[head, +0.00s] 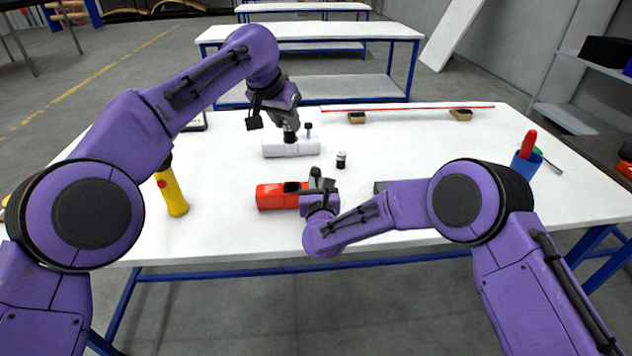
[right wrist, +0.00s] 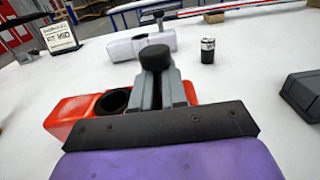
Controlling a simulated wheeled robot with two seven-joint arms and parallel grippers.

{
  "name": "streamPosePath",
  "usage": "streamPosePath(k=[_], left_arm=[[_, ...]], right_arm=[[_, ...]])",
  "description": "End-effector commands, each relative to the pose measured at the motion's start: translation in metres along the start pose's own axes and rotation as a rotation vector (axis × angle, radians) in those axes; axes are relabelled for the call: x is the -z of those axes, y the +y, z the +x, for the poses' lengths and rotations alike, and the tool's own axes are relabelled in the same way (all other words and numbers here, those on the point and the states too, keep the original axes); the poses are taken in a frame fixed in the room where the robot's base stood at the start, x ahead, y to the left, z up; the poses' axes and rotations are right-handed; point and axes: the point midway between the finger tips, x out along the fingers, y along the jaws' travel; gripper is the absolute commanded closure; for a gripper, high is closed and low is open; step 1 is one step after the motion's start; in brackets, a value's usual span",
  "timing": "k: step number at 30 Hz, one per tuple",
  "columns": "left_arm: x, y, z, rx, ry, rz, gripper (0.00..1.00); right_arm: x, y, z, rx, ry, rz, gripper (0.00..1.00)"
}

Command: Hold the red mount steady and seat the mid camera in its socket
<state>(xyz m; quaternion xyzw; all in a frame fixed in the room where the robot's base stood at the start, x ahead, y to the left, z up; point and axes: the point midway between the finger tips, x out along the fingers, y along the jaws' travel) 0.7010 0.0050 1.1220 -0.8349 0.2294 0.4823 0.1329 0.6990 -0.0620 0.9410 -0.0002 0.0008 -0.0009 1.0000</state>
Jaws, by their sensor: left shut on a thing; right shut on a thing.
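The red mount (head: 270,197) lies on the white table, with a dark round open socket (right wrist: 113,101) in its top. My right gripper (head: 318,184) is shut on the mount's black-topped knob (right wrist: 155,58), at the mount's right end. My left gripper (head: 289,120) is shut on a small dark cylinder (head: 290,136), apparently the mid camera. In the head view it appears in front of the white mount (head: 277,149), behind the red one; its height is hard to tell. Neither my left gripper nor the held cylinder shows in the right wrist view.
A small black-and-white cylinder (head: 341,160) stands right of the white mount. A yellow-handled tool (head: 173,194) is at left, a blue cup (head: 525,166) at right. A dark box (right wrist: 304,93) lies right of the red mount. A red rod (head: 410,108) rests on blocks behind.

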Motion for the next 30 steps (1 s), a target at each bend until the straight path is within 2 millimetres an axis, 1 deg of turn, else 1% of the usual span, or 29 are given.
streamPosePath(k=[3,5,8,9,12,15,19,20,24,29,30], left_arm=[[0.0,0.002,0.001,-0.002,-0.002,0.003,1.0],[-0.003,0.007,0.006,-0.005,-0.006,0.01,1.0],[-0.015,0.014,0.025,0.017,-0.013,-0.022,1.0],[-0.022,0.016,0.036,0.054,-0.015,-0.084,1.0],[-0.03,0.014,0.051,0.142,-0.013,-0.24,1.0],[-0.034,0.01,0.058,0.219,-0.014,-0.377,1.0],[-0.035,0.007,0.06,0.277,-0.015,-0.489,1.0],[-0.036,0.007,0.062,0.284,-0.017,-0.502,1.0],[-0.051,0.006,0.086,0.292,-0.022,-0.518,1.0],[-0.063,0.006,0.107,0.291,-0.021,-0.518,1.0],[-0.067,0.006,0.115,0.291,-0.021,-0.518,1.0]], right_arm=[[-0.001,0.0,0.0,0.0,-0.001,0.001,1.0],[-0.001,0.0,0.0,0.0,-0.001,0.001,1.0],[-0.001,0.0,0.0,0.0,-0.002,0.001,1.0],[-0.001,0.0,0.0,0.001,-0.002,0.001,1.0],[-0.001,0.0,0.0,0.0,-0.002,0.001,1.0],[-0.001,0.0,0.0,0.001,-0.002,0.001,1.0],[-0.001,0.0,0.0,0.001,-0.002,0.001,1.0],[-0.001,0.0,0.0,0.001,-0.002,0.001,1.0],[-0.001,0.0,0.0,0.0,-0.002,0.001,1.0],[-0.001,0.0,0.0,0.0,-0.002,0.001,1.0],[-0.001,0.0,0.0,0.0,-0.002,0.001,1.0]])
